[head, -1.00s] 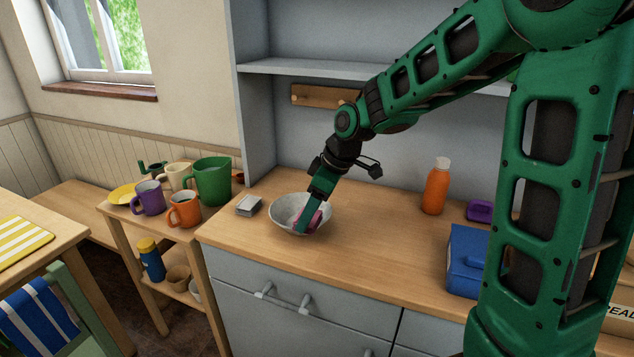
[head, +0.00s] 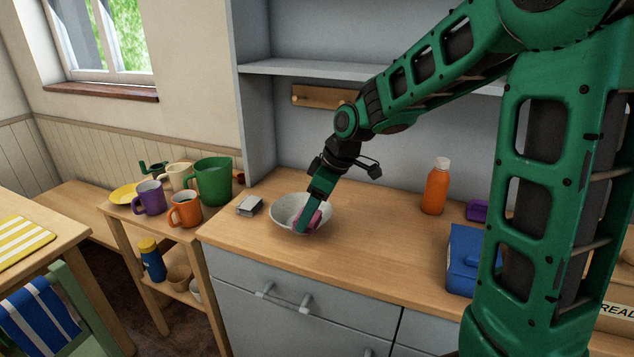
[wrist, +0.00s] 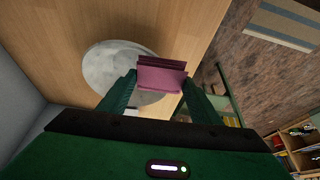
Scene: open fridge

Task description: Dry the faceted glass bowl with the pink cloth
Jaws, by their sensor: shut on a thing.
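The faceted glass bowl (head: 284,212) looks pale grey-white and stands upright on the wooden counter. It also shows in the wrist view (wrist: 105,70). My gripper (head: 306,222) reaches down into the bowl from above, at its right side. It is shut on the pink cloth (wrist: 161,74), which looks folded between the two fingers. In the head view only a small part of the cloth (head: 314,220) shows at the fingertips. Whether the cloth touches the bowl's inner wall is hard to tell. The fingers and cloth hide part of the bowl's inside.
A small grey box (head: 249,206) lies just left of the bowl. An orange bottle (head: 437,190), a purple item (head: 478,210) and a blue box (head: 464,258) stand to the right. Mugs, including an orange one (head: 185,212), crowd the side table. The counter's middle (head: 380,240) is clear.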

